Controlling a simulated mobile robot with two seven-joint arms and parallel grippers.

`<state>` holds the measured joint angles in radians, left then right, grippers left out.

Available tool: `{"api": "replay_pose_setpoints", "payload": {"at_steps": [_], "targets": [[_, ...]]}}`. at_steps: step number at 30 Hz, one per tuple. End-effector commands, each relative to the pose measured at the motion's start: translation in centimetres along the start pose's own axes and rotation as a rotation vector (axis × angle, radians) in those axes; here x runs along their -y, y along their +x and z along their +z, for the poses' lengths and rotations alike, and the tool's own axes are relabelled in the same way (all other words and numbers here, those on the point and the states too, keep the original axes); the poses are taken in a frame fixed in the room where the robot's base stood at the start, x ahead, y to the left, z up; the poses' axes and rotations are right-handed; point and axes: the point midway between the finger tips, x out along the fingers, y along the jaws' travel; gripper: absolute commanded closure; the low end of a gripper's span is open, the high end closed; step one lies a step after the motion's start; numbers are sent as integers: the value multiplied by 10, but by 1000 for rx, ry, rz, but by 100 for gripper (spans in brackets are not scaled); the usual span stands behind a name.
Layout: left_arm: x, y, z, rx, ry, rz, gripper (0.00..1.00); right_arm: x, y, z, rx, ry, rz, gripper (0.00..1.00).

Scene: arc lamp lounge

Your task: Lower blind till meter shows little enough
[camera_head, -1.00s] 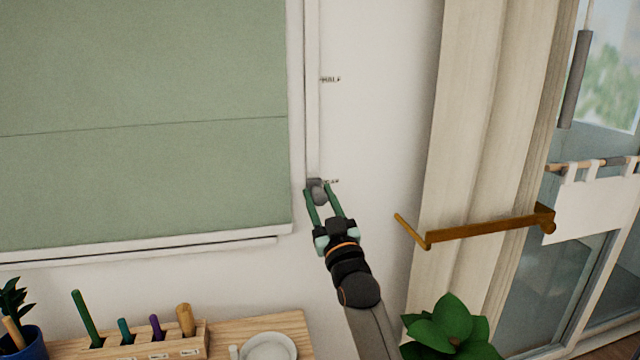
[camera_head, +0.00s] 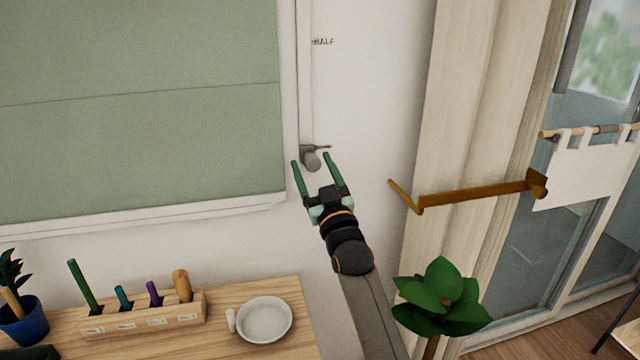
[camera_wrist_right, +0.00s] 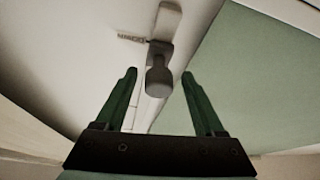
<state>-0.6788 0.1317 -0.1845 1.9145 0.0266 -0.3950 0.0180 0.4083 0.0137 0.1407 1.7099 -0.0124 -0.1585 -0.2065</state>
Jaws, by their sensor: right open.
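The green blind (camera_head: 150,110) hangs low over the window at the left, its bottom edge near the white sill. A white vertical track (camera_head: 305,80) runs beside it. A grey knob (camera_head: 312,162) sits at the track's lower end, by a small mark; it also shows in the wrist view (camera_wrist_right: 158,82). My right gripper (camera_head: 312,159) is open, its green fingertips on either side of the knob with gaps visible in the wrist view (camera_wrist_right: 158,73). My left gripper is out of view. No meter is in view.
A wooden table (camera_head: 240,345) below carries a tool block (camera_head: 140,318), a white dish (camera_head: 264,320) and a blue plant pot (camera_head: 25,325). A leafy plant (camera_head: 440,295) stands right of my arm. A brown bracket (camera_head: 470,197) sticks out by the curtain (camera_head: 465,110).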

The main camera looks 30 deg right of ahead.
Motion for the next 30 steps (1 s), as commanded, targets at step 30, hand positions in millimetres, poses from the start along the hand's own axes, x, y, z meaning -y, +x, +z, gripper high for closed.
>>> {"api": "replay_pose_setpoints", "payload": {"at_steps": [30], "targets": [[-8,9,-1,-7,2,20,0,1,-122,1,3,2,-1,29]]}}
